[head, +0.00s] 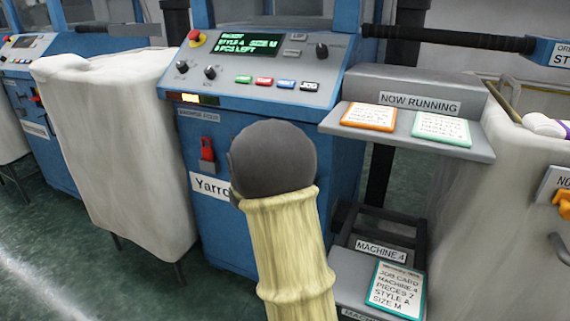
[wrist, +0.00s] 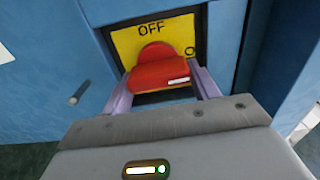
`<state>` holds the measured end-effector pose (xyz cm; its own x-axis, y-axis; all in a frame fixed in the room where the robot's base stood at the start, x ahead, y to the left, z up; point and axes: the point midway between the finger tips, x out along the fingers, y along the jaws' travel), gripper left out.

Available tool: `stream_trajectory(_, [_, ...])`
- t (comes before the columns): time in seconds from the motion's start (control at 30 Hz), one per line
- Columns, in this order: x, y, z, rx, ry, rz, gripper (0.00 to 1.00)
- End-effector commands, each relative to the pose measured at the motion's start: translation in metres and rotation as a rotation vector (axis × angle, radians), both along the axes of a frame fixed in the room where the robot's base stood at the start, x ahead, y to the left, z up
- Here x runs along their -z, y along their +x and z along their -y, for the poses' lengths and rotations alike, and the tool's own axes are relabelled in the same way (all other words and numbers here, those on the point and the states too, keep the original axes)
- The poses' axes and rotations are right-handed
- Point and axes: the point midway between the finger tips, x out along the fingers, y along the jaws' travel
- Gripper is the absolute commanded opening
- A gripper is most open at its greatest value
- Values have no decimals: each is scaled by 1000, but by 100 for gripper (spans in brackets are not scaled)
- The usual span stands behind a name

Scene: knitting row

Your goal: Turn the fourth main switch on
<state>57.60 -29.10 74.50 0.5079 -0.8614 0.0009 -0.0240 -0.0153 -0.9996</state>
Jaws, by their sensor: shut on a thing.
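In the wrist view, a red switch handle (wrist: 160,72) with a white mark sits on a yellow plate (wrist: 128,42) lettered OFF, in a dark recess of a blue panel. My gripper (wrist: 162,84) has a pale finger on each side of the handle and is shut on it. In the head view, my dark grey wrist and cream-sleeved arm reach to the blue machine (head: 222,225), hiding my fingers. A red switch (head: 207,150) shows there left of my arm, above a partly covered "Yarro" label. I cannot tell whether it is the held one.
Above is a control panel (head: 262,80) with a green-lettered screen, knobs and a red stop button (head: 196,38). A "NOW RUNNING" shelf (head: 465,150) with two cards juts out right. A pale covered bin (head: 120,150) stands left. A "MACHINE 4" sign (head: 381,250) and job card are lower right.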

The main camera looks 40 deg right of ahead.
Motion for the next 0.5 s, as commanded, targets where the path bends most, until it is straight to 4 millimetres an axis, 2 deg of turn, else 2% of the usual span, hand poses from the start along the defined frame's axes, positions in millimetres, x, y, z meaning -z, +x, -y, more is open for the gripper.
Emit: stream_trajectory(0.5, [2,0,0,0,26,38,37])
